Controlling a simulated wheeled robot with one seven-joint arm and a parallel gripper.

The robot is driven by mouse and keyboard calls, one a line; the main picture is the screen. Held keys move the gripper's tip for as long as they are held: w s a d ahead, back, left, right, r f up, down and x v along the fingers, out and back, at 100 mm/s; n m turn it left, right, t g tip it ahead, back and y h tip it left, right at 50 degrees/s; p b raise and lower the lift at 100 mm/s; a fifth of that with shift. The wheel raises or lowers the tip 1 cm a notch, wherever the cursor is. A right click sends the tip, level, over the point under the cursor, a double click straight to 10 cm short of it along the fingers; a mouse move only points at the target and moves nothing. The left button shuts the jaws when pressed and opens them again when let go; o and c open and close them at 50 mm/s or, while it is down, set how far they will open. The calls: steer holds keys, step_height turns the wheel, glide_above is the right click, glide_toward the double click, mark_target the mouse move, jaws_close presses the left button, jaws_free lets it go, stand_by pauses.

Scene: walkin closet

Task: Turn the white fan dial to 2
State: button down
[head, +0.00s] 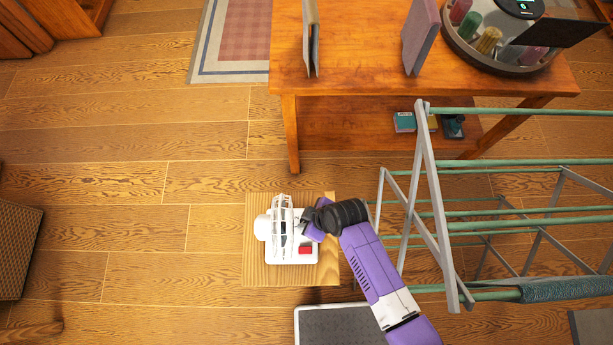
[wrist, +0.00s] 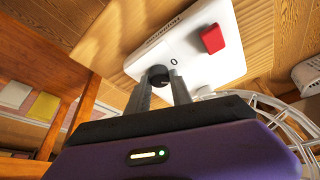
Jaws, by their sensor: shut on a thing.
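The white fan (head: 281,232) stands on a small light wooden board or stool top (head: 262,274); its cage and white base show in the head view. In the wrist view its white base (wrist: 205,62) carries a red switch (wrist: 212,39) and a black round dial (wrist: 158,76). A mark like "0" is printed on the base beside the dial. My gripper (wrist: 163,84) is shut on the dial, one finger on each side of it. In the head view my gripper (head: 309,229) reaches the base from the right, and the dial is hidden there.
A green-barred drying rack (head: 428,200) stands close to the right of my arm. A wooden table (head: 350,70) with upright items and a round tray is behind. A grey-topped step or scale (head: 335,325) lies in front.

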steer(key=shift+m, duration=0.5)
steer(key=shift+m+t, duration=0.3)
steer(key=c, duration=1.1)
jaws_free()
steer(key=shift+c, duration=0.2)
steer(key=v, duration=0.8)
steer(key=shift+a, duration=0.15)
